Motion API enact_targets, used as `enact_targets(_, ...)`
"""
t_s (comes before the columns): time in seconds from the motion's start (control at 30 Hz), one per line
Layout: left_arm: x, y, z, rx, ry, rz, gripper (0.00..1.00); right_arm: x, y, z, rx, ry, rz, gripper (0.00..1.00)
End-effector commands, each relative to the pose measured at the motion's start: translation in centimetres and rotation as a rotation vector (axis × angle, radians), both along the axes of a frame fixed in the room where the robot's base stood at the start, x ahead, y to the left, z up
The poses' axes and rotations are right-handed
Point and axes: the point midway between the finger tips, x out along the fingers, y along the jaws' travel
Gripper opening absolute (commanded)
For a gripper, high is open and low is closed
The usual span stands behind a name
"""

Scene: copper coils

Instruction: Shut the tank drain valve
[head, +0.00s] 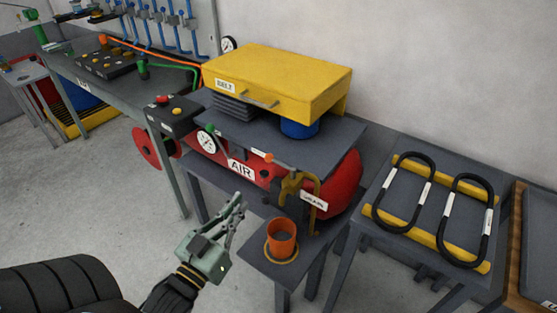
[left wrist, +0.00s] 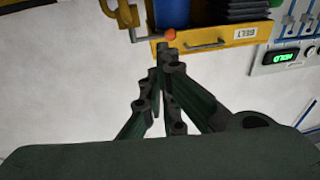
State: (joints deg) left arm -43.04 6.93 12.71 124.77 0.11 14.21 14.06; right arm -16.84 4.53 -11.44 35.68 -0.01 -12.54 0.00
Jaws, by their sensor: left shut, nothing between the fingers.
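The red air tank (head: 345,185) lies under a grey shelf and carries an AIR label. At its right front is a brass drain valve (head: 312,188) with a white DRAIN tag (head: 313,200). The valve's grey lever ends in an orange knob (head: 269,158) and points left, roughly sideways. An orange cup (head: 281,238) stands below. My left gripper (head: 240,201) is shut and empty, in front of the tank and left of the cup, apart from the lever. In the left wrist view the knob (left wrist: 170,34) shows just beyond the fingertips (left wrist: 163,50). My right gripper is out of view.
A yellow drawer box (head: 275,80) sits above the tank. A black box (head: 170,118) with a red button stands left of the tank. A side table (head: 385,215) with black loops is on the right.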

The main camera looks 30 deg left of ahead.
Motion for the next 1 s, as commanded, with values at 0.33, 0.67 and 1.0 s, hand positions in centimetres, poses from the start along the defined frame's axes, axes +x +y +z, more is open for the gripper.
enact_targets(0.33, 1.7, -0.2, 4.6, 0.011, -0.08, -0.014, 0.0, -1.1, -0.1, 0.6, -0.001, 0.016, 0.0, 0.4)
enact_targets(0.67, 8.6, 0.1, 5.9, 0.012, -0.077, -0.013, 0.0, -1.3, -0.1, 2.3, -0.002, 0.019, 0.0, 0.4)
enact_targets(1.0, 12.3, 0.2, 3.7, 0.01, -0.073, -0.012, 0.0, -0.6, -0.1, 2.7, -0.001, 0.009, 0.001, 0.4)
